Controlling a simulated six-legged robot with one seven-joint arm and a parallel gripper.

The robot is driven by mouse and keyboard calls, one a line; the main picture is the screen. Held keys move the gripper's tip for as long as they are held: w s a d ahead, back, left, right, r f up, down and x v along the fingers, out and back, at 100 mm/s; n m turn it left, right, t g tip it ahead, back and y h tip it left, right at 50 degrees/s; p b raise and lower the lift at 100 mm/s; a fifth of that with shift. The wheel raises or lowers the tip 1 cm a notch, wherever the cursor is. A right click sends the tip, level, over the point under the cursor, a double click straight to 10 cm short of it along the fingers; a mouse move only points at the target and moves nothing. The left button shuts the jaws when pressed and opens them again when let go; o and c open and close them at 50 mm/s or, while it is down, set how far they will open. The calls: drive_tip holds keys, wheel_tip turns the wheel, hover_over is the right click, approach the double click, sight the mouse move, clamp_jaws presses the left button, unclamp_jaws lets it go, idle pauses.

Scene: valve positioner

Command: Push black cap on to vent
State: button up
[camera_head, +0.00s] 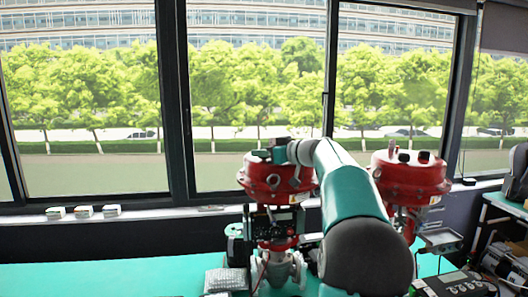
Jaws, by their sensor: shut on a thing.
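My gripper (266,154) is at the end of my teal and grey arm, over the top of the left red valve actuator (270,182). It looks small and dark here, and its fingers cannot be made out clearly. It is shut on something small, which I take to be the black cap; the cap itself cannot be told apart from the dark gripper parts. The vent cannot be made out; the gripper and arm cover part of the actuator's top. I cannot tell whether the cap touches the vent.
A second red actuator (412,180) with small black pieces on top stands to the right, partly behind my arm. Several small boxes (84,212) lie on the window sill. The teal table (100,278) is clear at left. A control box (458,284) sits at lower right.

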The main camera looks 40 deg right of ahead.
drive_tip(key=shift+f, duration=0.2)
drive_tip(key=o, duration=1.1)
drive_tip(key=shift+c, duration=0.2)
drive_tip(key=v, duration=1.3)
drive_tip(key=shift+s, duration=0.4)
